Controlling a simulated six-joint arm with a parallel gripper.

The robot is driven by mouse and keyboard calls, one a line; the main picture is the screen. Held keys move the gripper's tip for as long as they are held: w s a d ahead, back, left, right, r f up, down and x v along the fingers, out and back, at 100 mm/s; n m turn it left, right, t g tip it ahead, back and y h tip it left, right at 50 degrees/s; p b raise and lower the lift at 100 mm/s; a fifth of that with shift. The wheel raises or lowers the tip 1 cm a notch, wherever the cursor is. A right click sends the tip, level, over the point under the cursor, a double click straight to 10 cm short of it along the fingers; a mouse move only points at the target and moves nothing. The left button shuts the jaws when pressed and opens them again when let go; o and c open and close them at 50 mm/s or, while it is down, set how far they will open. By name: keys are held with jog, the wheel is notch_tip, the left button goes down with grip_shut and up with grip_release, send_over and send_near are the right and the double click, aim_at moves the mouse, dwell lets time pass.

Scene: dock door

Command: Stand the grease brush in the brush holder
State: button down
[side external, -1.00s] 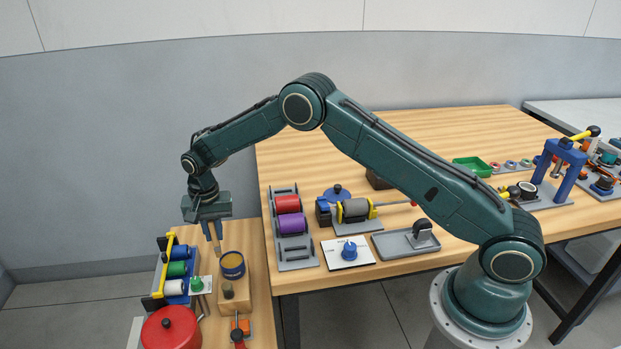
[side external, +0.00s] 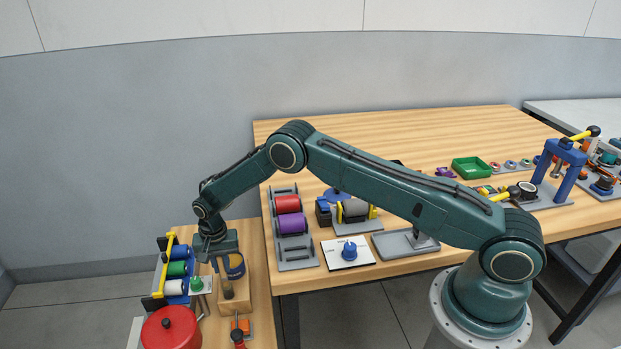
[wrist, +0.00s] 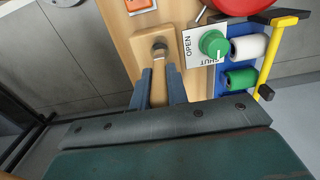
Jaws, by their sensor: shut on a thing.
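My gripper (wrist: 161,84) points down over the small bench and is shut on the grease brush. A tan length of the brush (wrist: 158,94) shows between the fingers in the wrist view. My gripper (side external: 225,284) is low over a wooden block (side external: 238,306) in the side view. A dark rounded piece (wrist: 160,45) shows just beyond the fingertips; I cannot tell whether it belongs to the brush or the block. I cannot make out the brush holder for certain.
Left of my gripper are a blue rack of rolls (side external: 176,268) with a yellow bar and a green knob (side external: 196,285) on a white plate. A red pot (side external: 171,328) and an orange item (side external: 241,326) lie nearer. The large table stands right.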

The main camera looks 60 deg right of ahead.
aim_at(224, 276)
jog(key=shift+f, duration=2.05)
jog(key=shift+f, duration=0.1)
jog(key=c, duration=1.4)
grip_release()
jog(key=shift+o, duration=0.2)
notch_tip(224, 276, up, 12)
jog(key=shift+r, duration=0.1)
jog(key=shift+r, duration=0.1)
